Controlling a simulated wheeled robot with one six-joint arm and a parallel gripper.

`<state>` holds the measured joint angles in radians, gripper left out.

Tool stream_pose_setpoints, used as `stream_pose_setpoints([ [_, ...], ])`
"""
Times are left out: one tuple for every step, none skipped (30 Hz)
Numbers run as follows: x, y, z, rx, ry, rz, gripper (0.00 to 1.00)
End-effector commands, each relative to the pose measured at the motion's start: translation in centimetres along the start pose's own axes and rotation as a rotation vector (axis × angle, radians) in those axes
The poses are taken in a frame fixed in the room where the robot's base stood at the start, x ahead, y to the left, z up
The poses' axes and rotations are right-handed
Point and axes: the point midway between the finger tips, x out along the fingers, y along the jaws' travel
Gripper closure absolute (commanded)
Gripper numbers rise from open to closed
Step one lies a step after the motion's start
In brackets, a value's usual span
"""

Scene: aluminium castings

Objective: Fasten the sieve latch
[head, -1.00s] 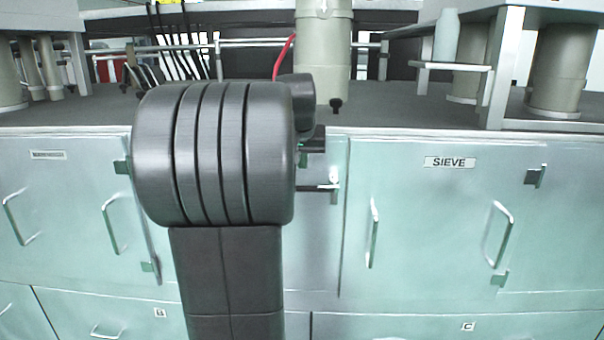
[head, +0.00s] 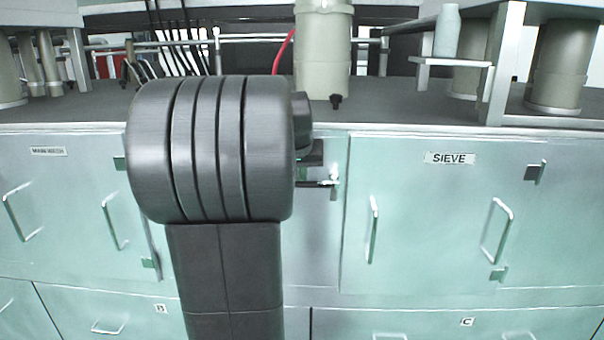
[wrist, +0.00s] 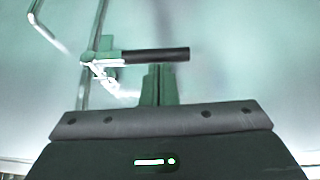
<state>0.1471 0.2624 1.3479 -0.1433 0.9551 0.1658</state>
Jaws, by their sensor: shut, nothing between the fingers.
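The cabinet door labelled SIEVE (head: 425,215) is closed flush. Its latch (head: 334,184) sits by the door's left edge, with a dark lever lying level and pointing left, away from the door. In the wrist view the picture is turned over: the bright latch bracket (wrist: 98,68) is at left and the dark lever (wrist: 155,55) points right. My gripper (wrist: 156,78) is shut and empty, its green fingers close beside the lever at mid-length; whether they touch it I cannot tell. In the head view my arm hides most of the gripper.
A bar handle (head: 373,230) stands out from the SIEVE door near the latch. Another handle (head: 497,231) is farther right. A grey worktop (head: 400,113) overhangs above, carrying a pale cylinder (head: 323,55). Drawers lie below.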

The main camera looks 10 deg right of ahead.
Motion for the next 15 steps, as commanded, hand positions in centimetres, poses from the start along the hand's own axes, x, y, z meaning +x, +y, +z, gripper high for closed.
stream_pose_setpoints([
  [0.23,-0.11,0.16,-0.008,0.0,0.008,1.0],
  [0.22,-0.1,0.15,-0.01,0.0,0.012,1.0],
  [0.23,-0.11,0.16,-0.012,0.0,0.015,1.0],
  [0.26,-0.13,0.18,-0.014,0.0,0.018,1.0],
  [0.3,-0.14,0.2,-0.016,-0.001,0.021,1.0],
  [0.34,-0.15,0.23,-0.019,-0.001,0.026,1.0],
  [0.37,-0.16,0.25,-0.021,-0.001,0.03,1.0],
  [0.41,-0.17,0.28,-0.024,-0.001,0.034,1.0],
  [0.48,-0.21,0.32,-0.027,-0.001,0.038,1.0],
  [0.54,-0.25,0.37,-0.03,-0.001,0.043,1.0],
  [0.62,-0.29,0.41,-0.035,-0.001,0.05,1.0],
  [0.73,-0.36,0.49,-0.042,-0.001,0.058,1.0],
  [0.84,-0.42,0.56,-0.048,-0.001,0.066,1.0],
  [0.95,-0.45,0.63,-0.055,-0.001,0.076,1.0],
  [1.13,-0.51,0.75,-0.063,-0.001,0.09,1.0],
])
